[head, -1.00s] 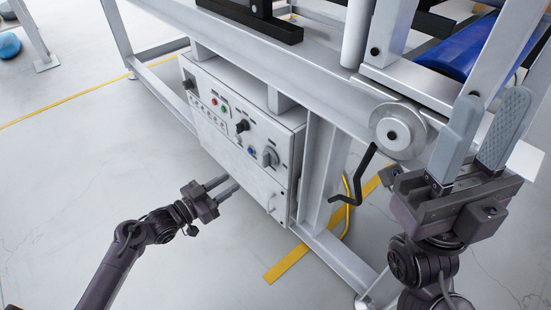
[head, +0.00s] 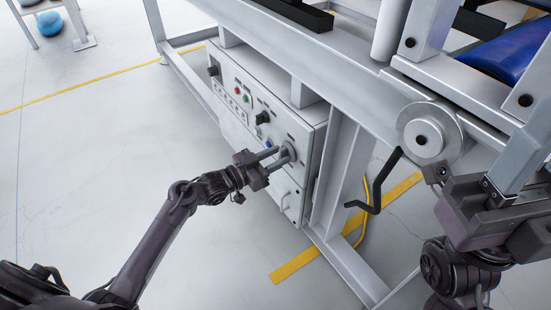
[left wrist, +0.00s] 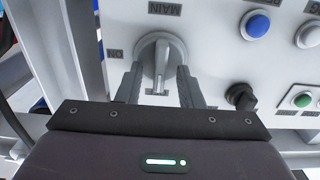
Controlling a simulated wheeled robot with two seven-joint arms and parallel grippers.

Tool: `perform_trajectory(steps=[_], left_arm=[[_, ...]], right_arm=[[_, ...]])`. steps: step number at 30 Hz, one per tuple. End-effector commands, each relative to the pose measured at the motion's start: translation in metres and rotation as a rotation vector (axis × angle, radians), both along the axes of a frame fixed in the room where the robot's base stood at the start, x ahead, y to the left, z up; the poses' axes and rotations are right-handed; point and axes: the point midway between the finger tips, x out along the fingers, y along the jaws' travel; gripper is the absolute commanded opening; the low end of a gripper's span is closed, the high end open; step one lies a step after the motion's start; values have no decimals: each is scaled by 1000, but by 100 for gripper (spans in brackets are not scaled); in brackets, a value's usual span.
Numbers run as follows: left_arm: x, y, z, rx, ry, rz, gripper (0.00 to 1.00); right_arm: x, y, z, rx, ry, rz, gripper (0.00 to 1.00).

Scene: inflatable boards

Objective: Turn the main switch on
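The main switch (head: 288,150) is a grey rotary knob on the front of the light-grey control box (head: 236,128). In the left wrist view the main switch (left wrist: 161,62) shows close up, upside down, with "MAIN" above it and "ON" to its left. Its handle runs vertically in that view. My left gripper (head: 282,156) is at the switch; in the wrist view its fingers (left wrist: 160,84) are apart, one on each side of the handle, with a visible gap. My right gripper (head: 524,155) is at the right edge, partly cut off, away from the box.
Other knobs and coloured buttons sit beside the switch, including a blue button (left wrist: 257,24) and a black knob (left wrist: 241,97). A black crank (head: 374,190) hangs from a grey wheel (head: 426,135) to the right. The floor left of the box is clear.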

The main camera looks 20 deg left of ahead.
Motion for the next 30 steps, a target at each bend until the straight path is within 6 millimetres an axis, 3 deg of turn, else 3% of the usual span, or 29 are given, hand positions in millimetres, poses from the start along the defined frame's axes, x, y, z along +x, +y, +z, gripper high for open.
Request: perform_trajectory(steps=[5,12,30], left_arm=[[0,0,0,1,1,0,32],[0,0,0,0,1,0,1],[-1,0,0,117,-89,-2,0]], right_arm=[[0,0,0,0,1,0,36],[0,0,0,0,1,0,36],[0,0,4,2,-1,0,36]])
